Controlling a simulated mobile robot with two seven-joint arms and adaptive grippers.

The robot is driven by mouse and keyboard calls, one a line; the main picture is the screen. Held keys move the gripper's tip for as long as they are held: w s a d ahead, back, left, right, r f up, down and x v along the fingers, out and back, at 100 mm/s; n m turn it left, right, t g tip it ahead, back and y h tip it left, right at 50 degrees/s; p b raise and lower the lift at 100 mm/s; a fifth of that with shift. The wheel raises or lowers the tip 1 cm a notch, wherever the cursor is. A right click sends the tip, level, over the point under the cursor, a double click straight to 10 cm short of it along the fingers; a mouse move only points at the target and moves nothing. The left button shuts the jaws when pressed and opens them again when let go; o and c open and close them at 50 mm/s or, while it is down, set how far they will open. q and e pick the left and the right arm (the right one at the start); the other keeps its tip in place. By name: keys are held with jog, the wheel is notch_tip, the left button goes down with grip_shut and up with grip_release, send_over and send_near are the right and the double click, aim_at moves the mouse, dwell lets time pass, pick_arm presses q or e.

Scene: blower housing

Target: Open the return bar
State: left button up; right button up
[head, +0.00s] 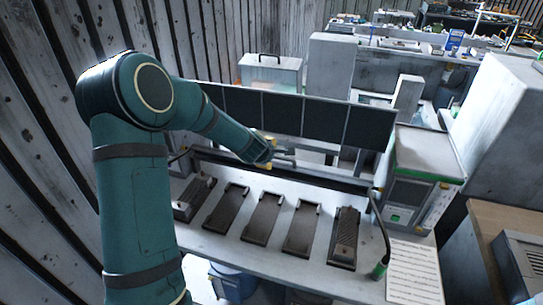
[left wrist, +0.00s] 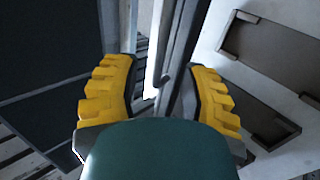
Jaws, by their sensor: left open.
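A long dark bar, which looks like the return bar (head: 325,180), runs across the bench below a row of dark panels (head: 283,118). My left gripper (head: 287,156) is at the bar's left half, between the panels and the bench top. In the left wrist view the left gripper (left wrist: 160,92) has its two yellow fingers spread apart. A long grey bar (left wrist: 181,50) passes through the space beyond and between them. The fingers do not visibly close on it. Whether either finger touches it cannot be told. My right gripper is in neither view.
Several dark fixtures (head: 262,218) lie in a row on the white bench. A control box (head: 412,190) stands at the right, with a black cable and green-ended tool (head: 380,268) beside it. A sheet of paper (head: 413,272) lies at the front right. A slatted wall is at left.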

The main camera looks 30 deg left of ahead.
pick_arm(q)
jog(key=v, duration=0.5)
jog(key=shift+s+r, duration=0.25)
jog(key=shift+r, duration=0.05)
